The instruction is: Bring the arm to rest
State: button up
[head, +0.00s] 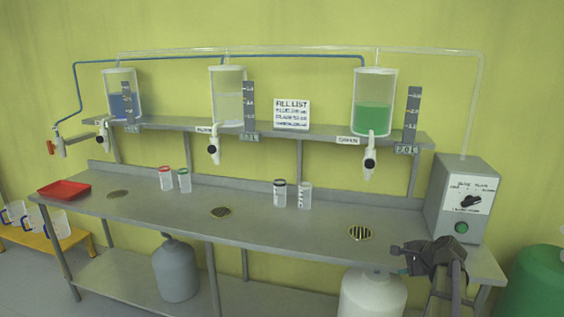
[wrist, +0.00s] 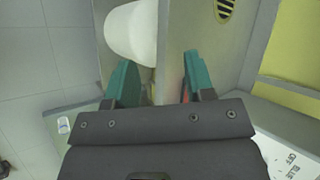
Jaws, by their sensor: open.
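My gripper (head: 400,259) is at the right front edge of the steel bench (head: 315,222) in the head view, with my arm coming up from the lower right. In the wrist view its two green-tipped fingers (wrist: 158,85) stand apart with nothing held between them. Below and beyond the fingers the wrist view shows the white drum (wrist: 132,32) and the bench edge.
Several small jars, among them a red-lidded jar (head: 165,179) and a black-lidded jar (head: 280,193), stand on the bench. A grey control box (head: 462,210) stands at its right end. A red tray (head: 64,190) lies far left.

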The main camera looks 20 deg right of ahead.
jog(key=s+a+r+n+g+p, duration=0.1)
jog(key=a+n, duration=0.5)
jog(key=a, duration=0.7)
jog(key=s+a+r+n+g+h+p, duration=0.1)
jog(key=s+a+n+g+p, duration=0.2)
jog(key=a, duration=1)
jog(key=s+a+r+n+g+p, duration=0.1)
jog(key=s+a+n+g+p, duration=0.2)
jog(key=s+a+n, duration=0.4)
jog(key=a+n+g, duration=0.1)
jog(key=a+n, duration=0.2)
jog(key=a, duration=0.3)
jog(key=shift+n+g+h, duration=0.3)
jog(key=shift+g+h, duration=0.1)
